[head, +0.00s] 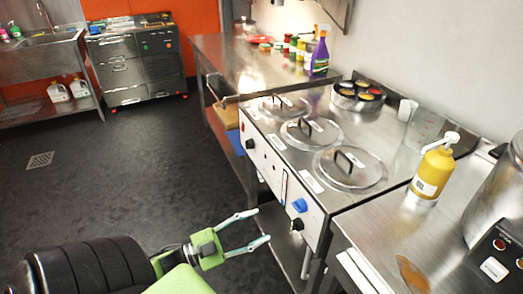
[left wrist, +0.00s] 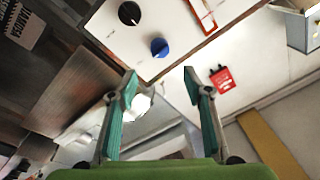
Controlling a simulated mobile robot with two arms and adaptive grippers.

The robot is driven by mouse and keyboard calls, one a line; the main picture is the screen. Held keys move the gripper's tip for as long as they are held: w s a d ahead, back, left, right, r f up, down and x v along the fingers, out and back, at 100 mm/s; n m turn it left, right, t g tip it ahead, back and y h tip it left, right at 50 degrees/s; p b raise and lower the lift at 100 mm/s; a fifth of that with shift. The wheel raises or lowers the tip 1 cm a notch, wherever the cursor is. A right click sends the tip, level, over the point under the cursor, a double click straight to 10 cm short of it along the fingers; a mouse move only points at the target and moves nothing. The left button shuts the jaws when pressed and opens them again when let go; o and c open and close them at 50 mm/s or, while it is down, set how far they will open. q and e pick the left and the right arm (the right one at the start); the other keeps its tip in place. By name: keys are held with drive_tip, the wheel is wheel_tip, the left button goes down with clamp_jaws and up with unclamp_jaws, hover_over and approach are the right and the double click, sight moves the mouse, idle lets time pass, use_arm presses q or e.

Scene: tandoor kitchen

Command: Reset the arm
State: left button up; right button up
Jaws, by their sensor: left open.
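My left gripper (head: 262,228) is open and empty at the bottom of the head view, in front of the steel unit with lidded wells (head: 312,245). Its green body and two pale teal fingers point right, toward the unit's front panel. In the left wrist view the two teal fingers (left wrist: 160,75) stand apart with nothing between them. Beyond them is the white panel with a black knob (left wrist: 129,13) and a blue knob (left wrist: 159,47). My right gripper is in neither view.
A yellow pump bottle (head: 434,168) stands on the right counter. A purple bottle (head: 320,55) and several small jars stand on the back counter. A round spice tin (head: 358,95) sits behind the lids. The dark floor (head: 130,160) at left is clear.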

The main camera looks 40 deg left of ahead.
use_arm(q)
drive_tip(key=s+f+n+g+y, duration=0.2)
drive_tip(key=s+f+n+y, duration=0.1)
drive_tip(key=f, duration=0.7)
drive_tip(key=s+a+f+n+g+y, duration=0.1)
drive_tip(key=s+f+n+g+y, duration=0.15)
drive_tip(key=f, duration=0.85)
drive_tip(key=s+f+n+g+y, duration=0.2)
drive_tip(key=s+f, duration=0.1)
drive_tip(key=f, duration=0.7)
drive_tip(key=s+d+f+g, duration=0.3)
drive_tip(key=s+d+f, duration=0.2)
drive_tip(key=s, duration=0.3)
drive_tip(key=s+d+f+n+g, duration=0.1)
drive_tip(key=s+d+f+g, duration=0.3)
drive_tip(key=s+f, duration=0.3)
drive_tip(key=s+d+f+g, duration=0.3)
drive_tip(key=s+d+f, duration=0.2)
drive_tip(key=s, duration=0.4)
drive_tip(key=shift+s+d+f+n, duration=0.2)
drive_tip(key=shift+d+f+n, duration=0.15)
drive_tip(key=shift+f, duration=0.3)
